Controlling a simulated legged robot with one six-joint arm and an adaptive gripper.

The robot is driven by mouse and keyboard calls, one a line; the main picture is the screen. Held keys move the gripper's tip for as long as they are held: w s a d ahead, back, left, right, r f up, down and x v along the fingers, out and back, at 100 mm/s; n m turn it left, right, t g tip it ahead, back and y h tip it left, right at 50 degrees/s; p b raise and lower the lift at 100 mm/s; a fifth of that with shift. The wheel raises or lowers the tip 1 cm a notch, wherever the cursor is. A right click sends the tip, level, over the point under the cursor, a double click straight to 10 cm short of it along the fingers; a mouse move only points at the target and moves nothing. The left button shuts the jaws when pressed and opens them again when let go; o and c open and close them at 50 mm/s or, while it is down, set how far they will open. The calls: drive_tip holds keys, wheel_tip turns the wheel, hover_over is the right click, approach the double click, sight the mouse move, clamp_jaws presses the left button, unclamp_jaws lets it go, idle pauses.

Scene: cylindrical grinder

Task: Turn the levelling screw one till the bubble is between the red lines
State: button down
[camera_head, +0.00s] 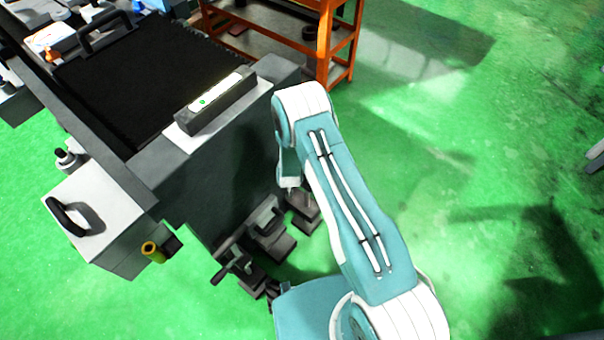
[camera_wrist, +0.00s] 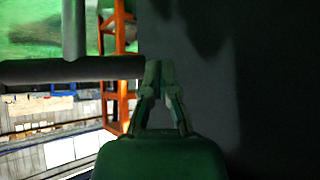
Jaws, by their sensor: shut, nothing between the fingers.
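A spirit level (camera_head: 218,104) lies on a light plate on the machine's top edge. Its pale vial has a bright green bubble (camera_head: 202,102) nearer the left end; the red lines are too small to make out. At the machine's foot are several dark levelling fittings with handles (camera_head: 232,267); I cannot tell which is screw one. My gripper (camera_wrist: 158,66) is shut and empty in the wrist view. A dark horizontal bar (camera_wrist: 70,70) with a grey post (camera_wrist: 75,30) reaches close to its fingertips from the left; contact is unclear. In the head view my gripper's fingertips are not clear.
The dark grey machine side (camera_head: 215,185) stands left of my arm. A white box with a black handle (camera_head: 95,215) juts out at left. An orange shelf rack (camera_head: 335,45) stands behind. The green floor (camera_head: 470,180) at right is mostly clear.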

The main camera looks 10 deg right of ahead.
drive_tip(key=shift+w+d+m+h, duration=0.2)
drive_tip(key=shift+w+m+h, duration=0.35)
drive_tip(key=shift+w, duration=0.7)
drive_tip(key=shift+w+d+m+h, duration=0.2)
drive_tip(key=shift+w+m+h, duration=0.35)
drive_tip(key=shift+w, duration=0.65)
drive_tip(key=shift+w, duration=0.1)
drive_tip(key=v, duration=1.1)
drive_tip(key=shift+r, duration=0.4)
